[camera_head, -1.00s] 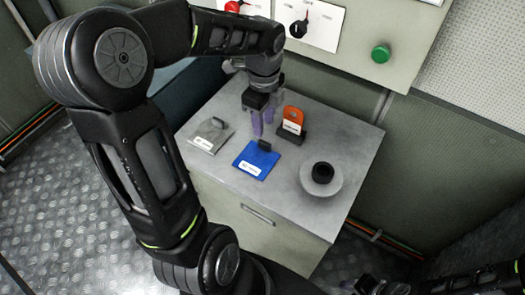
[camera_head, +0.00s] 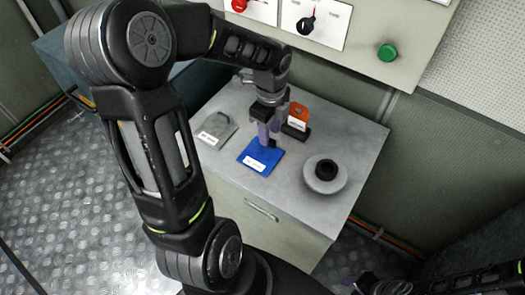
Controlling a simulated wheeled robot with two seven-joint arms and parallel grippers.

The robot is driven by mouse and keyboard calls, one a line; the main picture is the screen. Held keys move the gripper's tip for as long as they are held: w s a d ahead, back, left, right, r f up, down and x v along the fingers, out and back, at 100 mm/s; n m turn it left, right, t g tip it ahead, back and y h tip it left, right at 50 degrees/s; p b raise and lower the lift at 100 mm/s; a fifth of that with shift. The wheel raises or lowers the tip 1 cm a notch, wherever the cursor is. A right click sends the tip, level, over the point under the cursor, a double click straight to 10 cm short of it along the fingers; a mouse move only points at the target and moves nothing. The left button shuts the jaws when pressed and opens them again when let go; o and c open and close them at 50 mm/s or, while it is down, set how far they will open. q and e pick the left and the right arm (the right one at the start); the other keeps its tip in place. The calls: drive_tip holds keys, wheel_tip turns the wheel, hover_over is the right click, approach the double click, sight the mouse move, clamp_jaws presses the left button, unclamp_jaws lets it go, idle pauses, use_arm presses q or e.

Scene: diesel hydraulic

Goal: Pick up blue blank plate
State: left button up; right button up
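The blue blank plate (camera_head: 260,157) lies flat on the grey cabinet top, with a white label on its front part and a dark upright handle at its back. My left gripper (camera_head: 269,137) points down over the back of the plate, with its purple fingers at the handle. The fingers look apart, and they hide much of the handle. Whether they touch it I cannot tell. My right gripper (camera_head: 362,284) is low at the bottom right edge, partly cut off, and its fingers are unclear.
A grey plate (camera_head: 215,131) with a handle lies left of the blue one. An orange tag piece (camera_head: 298,116) in a dark holder stands close behind right. A round grey disc with black knob (camera_head: 325,175) sits at right. The control panel (camera_head: 375,30) rises behind.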

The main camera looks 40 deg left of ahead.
sight(261, 153)
use_arm(q)
wheel_tip(261, 153, down, 3)
drive_tip(key=shift+r, duration=0.15)
drive_tip(key=shift+c, duration=0.2)
idle(0.3)
clamp_jaws()
idle(1.3)
